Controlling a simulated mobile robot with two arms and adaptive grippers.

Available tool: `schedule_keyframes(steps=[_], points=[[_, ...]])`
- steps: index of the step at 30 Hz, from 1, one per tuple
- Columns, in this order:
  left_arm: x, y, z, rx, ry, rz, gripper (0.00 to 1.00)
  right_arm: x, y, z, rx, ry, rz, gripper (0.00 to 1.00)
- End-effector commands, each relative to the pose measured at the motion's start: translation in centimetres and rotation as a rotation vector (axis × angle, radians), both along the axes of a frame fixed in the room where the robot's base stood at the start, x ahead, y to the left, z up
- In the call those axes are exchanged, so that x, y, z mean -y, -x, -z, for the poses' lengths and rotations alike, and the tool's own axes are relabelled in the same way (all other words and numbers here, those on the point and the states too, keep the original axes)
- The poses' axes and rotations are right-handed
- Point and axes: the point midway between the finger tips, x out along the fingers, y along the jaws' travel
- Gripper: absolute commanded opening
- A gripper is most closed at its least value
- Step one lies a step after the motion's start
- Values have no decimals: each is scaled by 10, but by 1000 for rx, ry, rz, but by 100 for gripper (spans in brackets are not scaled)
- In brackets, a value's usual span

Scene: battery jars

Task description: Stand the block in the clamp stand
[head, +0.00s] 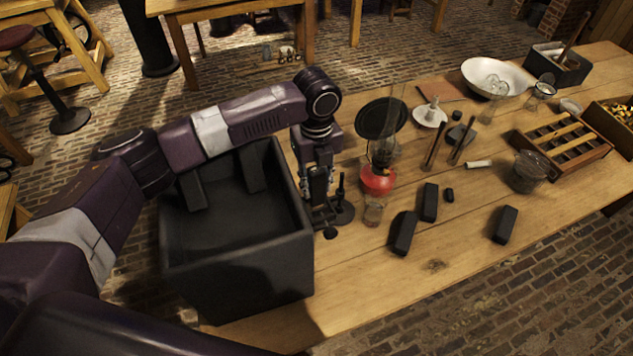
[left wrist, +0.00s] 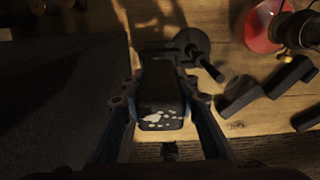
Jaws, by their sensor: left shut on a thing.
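My left gripper (head: 318,198) points down over the table, just right of the large black bin, and is shut on a dark block (head: 318,184). In the left wrist view the block (left wrist: 160,88) sits between both fingers (left wrist: 163,118), its near end face marked with pale spots. The clamp stand (head: 341,212) has a round dark base and a thin upright rod, and stands immediately right of the held block. In the left wrist view the stand (left wrist: 190,40) is just beyond the block. I cannot tell whether block and stand touch. My right gripper is not in view.
The black bin (head: 240,268) stands left. Three dark blocks (head: 403,233) (head: 429,202) (head: 504,225) lie to the right.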

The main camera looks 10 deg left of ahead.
Motion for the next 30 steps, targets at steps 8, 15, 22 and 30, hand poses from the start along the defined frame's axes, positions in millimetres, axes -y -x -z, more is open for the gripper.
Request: schedule_keyframes(steps=[8,15,22,30], points=[[0,0,-1,1,1,0,0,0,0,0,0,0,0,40],[1,0,-2,0,1,0,0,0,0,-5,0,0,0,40],[1,0,-1,0,1,0,0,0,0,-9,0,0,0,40],[1,0,0,1,1,0,0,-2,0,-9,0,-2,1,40]])
